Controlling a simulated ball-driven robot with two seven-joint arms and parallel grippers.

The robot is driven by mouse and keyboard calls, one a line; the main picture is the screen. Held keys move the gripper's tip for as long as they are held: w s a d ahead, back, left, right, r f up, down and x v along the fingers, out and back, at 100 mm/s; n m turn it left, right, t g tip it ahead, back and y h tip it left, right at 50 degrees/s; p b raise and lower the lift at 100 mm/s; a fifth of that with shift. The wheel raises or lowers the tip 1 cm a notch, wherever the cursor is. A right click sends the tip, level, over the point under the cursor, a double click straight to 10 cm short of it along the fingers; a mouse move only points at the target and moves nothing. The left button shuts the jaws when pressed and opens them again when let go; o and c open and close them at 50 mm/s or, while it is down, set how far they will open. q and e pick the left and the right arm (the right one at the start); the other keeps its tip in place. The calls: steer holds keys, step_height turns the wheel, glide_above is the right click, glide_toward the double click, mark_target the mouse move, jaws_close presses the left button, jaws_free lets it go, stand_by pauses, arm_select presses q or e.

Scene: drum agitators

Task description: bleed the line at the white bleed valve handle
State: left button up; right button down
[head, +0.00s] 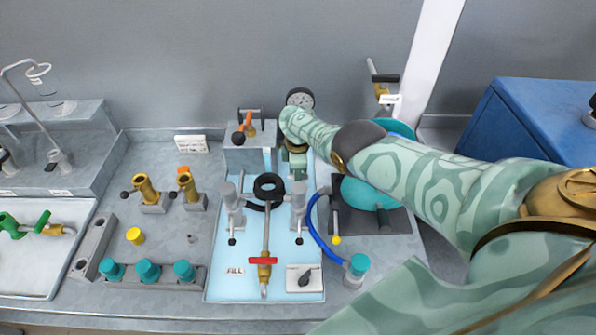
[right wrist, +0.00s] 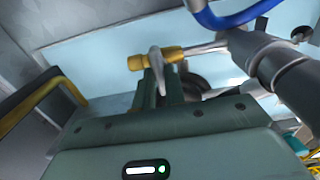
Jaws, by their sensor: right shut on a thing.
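The white bleed valve handle (right wrist: 156,64) shows in the right wrist view as a pale, tapered lever in front of a brass valve body (right wrist: 140,62) on a thin metal pipe. My right gripper (right wrist: 165,88) is shut on this handle, its fingers close together around the lower part. In the head view my right gripper (head: 296,172) points down over the back of the light blue tray (head: 215,285), below the round gauge (head: 300,97). There the gripper and forearm hide the handle. My left gripper is not in view.
Two grey posts (head: 232,205) and a black ring (head: 269,186) stand close in front of my right gripper. A red-handled brass valve (head: 264,262) lies nearer. A blue hose (head: 318,235) and teal round vessel (head: 365,190) are to the right.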

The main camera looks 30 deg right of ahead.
stand_by(0.5)
steer(key=c, duration=1.5)
jaws_free()
steer(key=shift+o, duration=0.2)
step_height(320, 180, up, 16)
steer(key=p, duration=1.5)
